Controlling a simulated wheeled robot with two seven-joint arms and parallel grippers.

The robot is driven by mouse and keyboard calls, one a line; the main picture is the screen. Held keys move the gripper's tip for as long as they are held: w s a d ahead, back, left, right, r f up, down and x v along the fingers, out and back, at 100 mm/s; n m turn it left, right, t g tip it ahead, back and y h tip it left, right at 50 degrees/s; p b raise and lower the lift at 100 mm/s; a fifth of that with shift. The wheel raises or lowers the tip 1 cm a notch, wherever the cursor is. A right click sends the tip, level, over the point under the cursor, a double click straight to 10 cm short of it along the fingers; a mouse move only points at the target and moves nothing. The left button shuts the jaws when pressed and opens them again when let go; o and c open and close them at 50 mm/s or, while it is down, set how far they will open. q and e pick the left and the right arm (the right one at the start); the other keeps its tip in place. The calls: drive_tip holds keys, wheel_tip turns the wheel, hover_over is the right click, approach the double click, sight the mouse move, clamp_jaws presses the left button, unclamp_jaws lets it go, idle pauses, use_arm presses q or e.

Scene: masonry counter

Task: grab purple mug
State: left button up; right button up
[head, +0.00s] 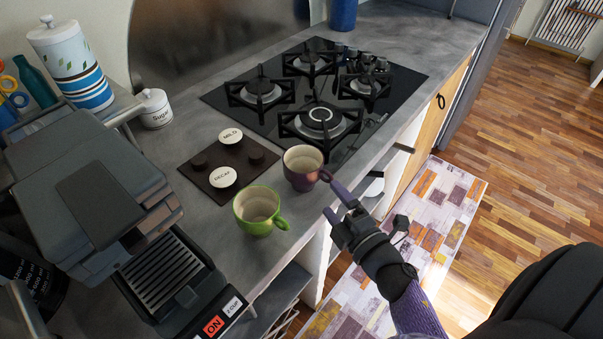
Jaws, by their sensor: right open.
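The purple mug (305,176) stands upright on the grey counter near its front edge, just below the black hob. It looks empty, with a cream inside, and its handle points right. My right gripper (336,203) is open, just to the lower right of the mug and close to its handle. I cannot tell whether a finger touches the handle. A green mug (256,213) stands to the lower left of the purple one, handle to the right. My left gripper is not in view.
A coffee machine (85,180) fills the left. A dark tray (208,176) with white-topped pods lies beside the mugs. The black gas hob (370,107) lies behind. A sugar jar (154,108) stands at the back left. The counter's front edge runs close to both mugs.

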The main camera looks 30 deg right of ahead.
sight(292, 179)
drive_tip(key=w+a+n+y, duration=0.1)
drive_tip(key=w, duration=0.2)
drive_tip(key=w+a+n+y, duration=0.1)
drive_tip(key=w, duration=0.2)
drive_tip(key=w+a+f+n, duration=0.1)
drive_tip(key=w, duration=0.2)
drive_tip(key=shift+a+y, duration=0.4)
clamp_jaws()
